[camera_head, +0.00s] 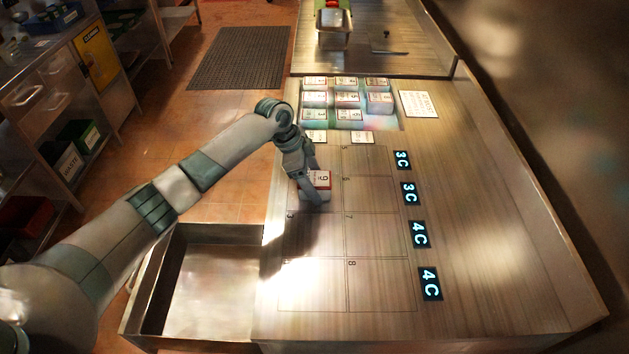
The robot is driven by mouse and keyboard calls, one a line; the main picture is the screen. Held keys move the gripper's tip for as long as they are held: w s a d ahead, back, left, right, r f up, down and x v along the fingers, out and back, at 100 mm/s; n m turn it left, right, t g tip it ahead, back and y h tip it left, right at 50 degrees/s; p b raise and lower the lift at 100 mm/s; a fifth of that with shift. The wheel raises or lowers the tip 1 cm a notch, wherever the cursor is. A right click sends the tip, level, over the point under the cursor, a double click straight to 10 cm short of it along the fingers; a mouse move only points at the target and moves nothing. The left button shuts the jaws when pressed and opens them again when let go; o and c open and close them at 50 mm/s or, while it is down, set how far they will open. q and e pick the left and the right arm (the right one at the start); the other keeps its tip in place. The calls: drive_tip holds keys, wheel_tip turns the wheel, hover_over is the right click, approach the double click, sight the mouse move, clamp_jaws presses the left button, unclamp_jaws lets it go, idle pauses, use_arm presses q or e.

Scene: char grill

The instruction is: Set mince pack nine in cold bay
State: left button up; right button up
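A mince pack with a red-edged white label reading 9 (321,179) is at the left column of the marked grid on the steel counter. My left gripper (313,180) reaches down over it, with its fingers on either side of the pack, and looks shut on it. I cannot tell whether the pack touches the counter. The grid of numbered bays (379,230) has two columns; 7 and 8 are readable, and the other cells look empty. Lit displays reading 3C (402,160) and 4C (419,234) stand along its right side. My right gripper is not in view.
Several white packs (347,100) sit in a recessed tray beyond the grid, with a printed card (419,104) to its right. An open steel bin (211,297) is left of the counter. A metal pan (333,22) stands at the back.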

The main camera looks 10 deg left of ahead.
use_arm(q)
drive_tip(key=shift+r, duration=0.1)
drive_tip(key=shift+a+r, duration=0.2)
drive_tip(key=shift+r, duration=0.25)
drive_tip(key=b+v, duration=0.4)
drive_tip(key=v, duration=0.6)
drive_tip(key=shift+w+b, duration=0.1)
drive_tip(key=shift+b, duration=0.25)
drive_tip(key=shift+a+r, duration=0.2)
drive_tip(key=shift+r, duration=0.35)
drive_tip(key=shift+f, duration=0.1)
